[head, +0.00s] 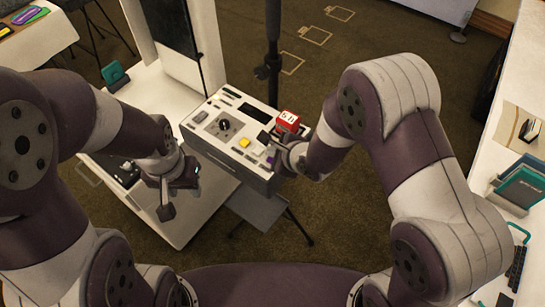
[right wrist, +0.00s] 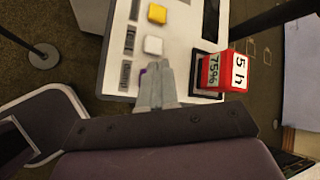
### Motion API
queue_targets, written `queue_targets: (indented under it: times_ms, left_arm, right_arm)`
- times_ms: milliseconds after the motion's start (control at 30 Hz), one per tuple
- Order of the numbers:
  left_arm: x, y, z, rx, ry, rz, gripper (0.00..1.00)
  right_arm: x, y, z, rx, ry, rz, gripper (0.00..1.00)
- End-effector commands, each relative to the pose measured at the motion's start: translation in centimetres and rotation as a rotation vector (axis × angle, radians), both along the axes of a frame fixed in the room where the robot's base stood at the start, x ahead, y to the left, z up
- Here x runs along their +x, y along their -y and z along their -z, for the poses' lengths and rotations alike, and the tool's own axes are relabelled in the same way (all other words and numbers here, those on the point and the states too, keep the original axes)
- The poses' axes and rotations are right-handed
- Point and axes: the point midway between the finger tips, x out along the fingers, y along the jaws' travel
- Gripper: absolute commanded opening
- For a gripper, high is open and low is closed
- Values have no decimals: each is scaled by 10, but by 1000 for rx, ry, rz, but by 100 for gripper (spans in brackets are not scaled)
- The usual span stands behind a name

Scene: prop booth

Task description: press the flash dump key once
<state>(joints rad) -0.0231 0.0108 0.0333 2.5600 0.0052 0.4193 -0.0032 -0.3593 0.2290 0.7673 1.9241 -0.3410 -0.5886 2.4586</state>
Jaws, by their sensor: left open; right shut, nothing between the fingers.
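The control box (head: 205,140) stands on a stand, with a row of square keys along its near right part. A yellow key (head: 244,142), a white key (head: 258,150) and a purple key (head: 270,159) show there. In the right wrist view, the label beside the purple key (right wrist: 143,72) seems to read "dump". My right gripper (head: 276,160) is shut and empty, its fingertips (right wrist: 156,72) at the purple key and partly hiding it; I cannot tell whether they touch. My left gripper (head: 181,192) is open and empty, left of and below the box.
A red block with printed numbers (head: 287,121) stands on the box close to my right gripper; it also shows in the right wrist view (right wrist: 224,72). A black knob (head: 224,124) is further left on the panel. A dark pole (head: 272,60) rises behind the box.

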Motion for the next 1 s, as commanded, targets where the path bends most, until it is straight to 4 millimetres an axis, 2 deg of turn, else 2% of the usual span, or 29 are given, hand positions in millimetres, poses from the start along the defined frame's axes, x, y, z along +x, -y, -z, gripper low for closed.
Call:
queue_targets:
  times_ms: [667, 1000]
  left_arm:
    - [0, 0, 0, 0, 0, 0, 43]
    - [0, 0, 2, 0, 0, 0, 43]
  right_arm:
    - [0, 0, 0, 0, 0, 0, 0]
    - [0, 0, 9, 0, 0, 0, 0]
